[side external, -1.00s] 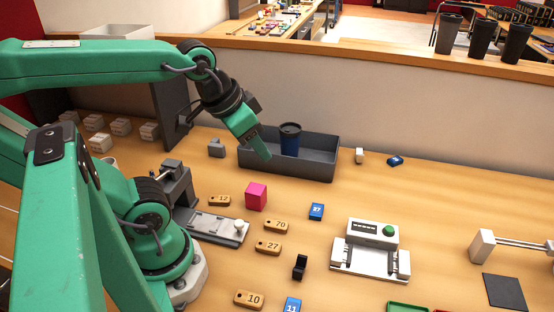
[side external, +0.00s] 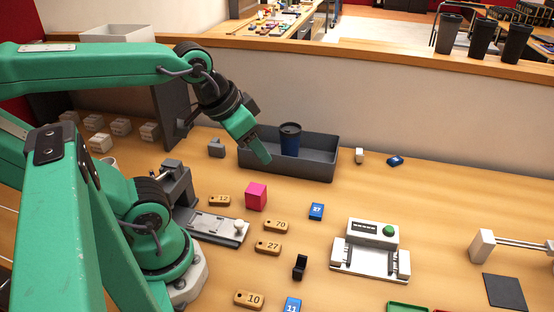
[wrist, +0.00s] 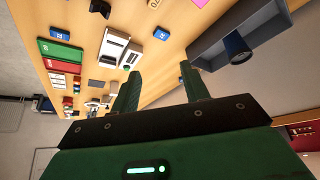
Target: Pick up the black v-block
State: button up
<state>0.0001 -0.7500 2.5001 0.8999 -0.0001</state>
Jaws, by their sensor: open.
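The black v-block (side external: 300,266) is a small dark notched piece standing on the wooden table, near the front middle in the side view. In the wrist view a black piece at the top edge (wrist: 100,7) looks like it. My gripper (side external: 263,160) is raised in front of the grey tray, well behind and to the left of the v-block. In the wrist view its two green fingers are apart with nothing between them (wrist: 159,84).
A grey tray (side external: 325,172) holds a dark blue cup (side external: 290,141). A magenta cube (side external: 256,196), numbered wooden tags (side external: 268,247) and blue tags (side external: 316,211) lie around the v-block. A white device with a green button (side external: 371,250) stands to its right.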

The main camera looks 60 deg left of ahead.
jog(key=n+g, duration=0.6)
jog(key=n, duration=0.2)
send_over(303, 256)
notch_tip(303, 256, down, 16)
jog(key=shift+d+f, duration=0.1)
jog(key=shift+f, duration=0.1)
jog(key=shift+f, duration=1.2)
jog(key=shift+f, duration=0.1)
